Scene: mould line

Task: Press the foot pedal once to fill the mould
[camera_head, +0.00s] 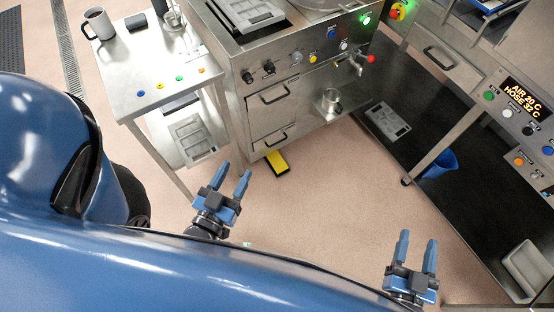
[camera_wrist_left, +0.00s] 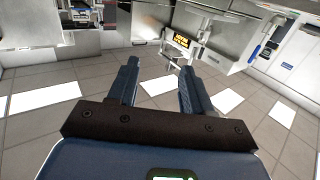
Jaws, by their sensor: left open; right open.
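A yellow foot pedal (camera_head: 277,163) with a black edge lies on the floor at the foot of the steel machine (camera_head: 262,110). A mould-like grey plate (camera_head: 256,12) lies on the machine's top at the upper edge of the head view. My left gripper (camera_head: 231,178) is open and empty, in front of the pedal and a little to its left in the head view. It also shows open in the left wrist view (camera_wrist_left: 158,85), with nothing between its fingers. My right gripper (camera_head: 416,252) is open and empty over bare floor at the lower right.
A steel side table (camera_head: 150,75) with a mug (camera_head: 99,23) and coloured buttons stands to the left. A panel with a lit display (camera_head: 527,100) is at the right, above a dark mat (camera_head: 450,215) and a blue bin (camera_head: 440,164). The middle floor is clear.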

